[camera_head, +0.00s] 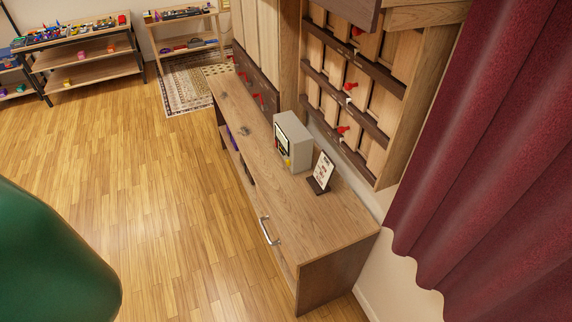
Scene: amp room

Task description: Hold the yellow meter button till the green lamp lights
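A pale grey box that looks like the meter (297,142) stands upright on the long wooden cabinet (305,222). Its front, with a dark-framed panel and small yellowish patches, faces left and is seen at a steep angle. I cannot make out which patch is the yellow button. No lit green lamp can be told on it at this size. My gripper is not in view.
A small sign on a dark stand (322,172) stands close to the meter's right. The cabinet has a metal handle (268,230) at its front. Red curtains (490,150) hang at right. Wooden floor (150,180) left of the cabinet is clear. A green rounded shape (45,260) blocks the lower left.

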